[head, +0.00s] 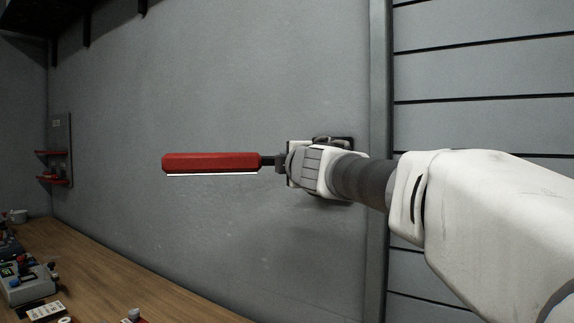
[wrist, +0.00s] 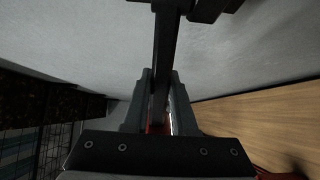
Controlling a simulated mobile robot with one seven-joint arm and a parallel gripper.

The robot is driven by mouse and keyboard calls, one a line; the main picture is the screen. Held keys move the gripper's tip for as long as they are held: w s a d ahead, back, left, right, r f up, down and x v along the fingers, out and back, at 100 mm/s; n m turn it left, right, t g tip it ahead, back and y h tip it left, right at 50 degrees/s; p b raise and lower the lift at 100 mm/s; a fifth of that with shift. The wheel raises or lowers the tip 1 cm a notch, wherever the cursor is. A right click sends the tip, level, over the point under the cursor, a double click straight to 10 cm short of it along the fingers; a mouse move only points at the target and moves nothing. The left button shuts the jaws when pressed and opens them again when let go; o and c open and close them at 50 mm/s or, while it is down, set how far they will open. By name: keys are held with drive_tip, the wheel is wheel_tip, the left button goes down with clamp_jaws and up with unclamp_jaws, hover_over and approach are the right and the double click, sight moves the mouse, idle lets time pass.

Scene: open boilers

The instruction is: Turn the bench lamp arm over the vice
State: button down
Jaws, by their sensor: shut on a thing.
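The bench lamp has a long red head (head: 210,162) with a bright white strip along its underside. It points left in the head view, level, in front of the grey wall. A short dark arm (head: 267,161) joins it to my gripper (head: 281,163). In the wrist view my gripper (wrist: 160,88) is shut on the dark lamp arm (wrist: 165,45), which runs between its two fingers. A little red of the lamp shows low between the fingers. The lamp's mount is mostly hidden behind my wrist. I cannot make out a vice for sure.
A wooden bench (head: 130,285) runs along the lower left, with a grey device (head: 28,285) and small items on it. A wall panel with red parts (head: 52,165) hangs at the far left. A vertical post (head: 378,90) stands right of the lamp.

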drive_tip(key=shift+s+d+n+g+y+p, duration=0.2)
drive_tip(key=shift+s+n+g+y+p, duration=0.25)
drive_tip(key=shift+n+y+p, duration=0.45)
drive_tip(key=shift+s+d+n+g+y+p, duration=0.25)
drive_tip(key=shift+s+n+g+y+p, duration=0.3)
drive_tip(key=shift+y, duration=0.55)
drive_tip(key=shift+s+d+n+g+y+p, duration=0.2)
drive_tip(key=shift+s+n+g+y+p, duration=0.15)
drive_tip(key=shift+n+y+p, duration=0.45)
drive_tip(key=c, duration=0.7)
unclamp_jaws()
drive_tip(key=p+v, duration=0.1)
drive_tip(key=v, duration=1.6)
drive_tip(key=shift+s+d+f, duration=0.1)
drive_tip(key=shift+d+f, duration=0.05)
drive_tip(key=shift+d, duration=0.1)
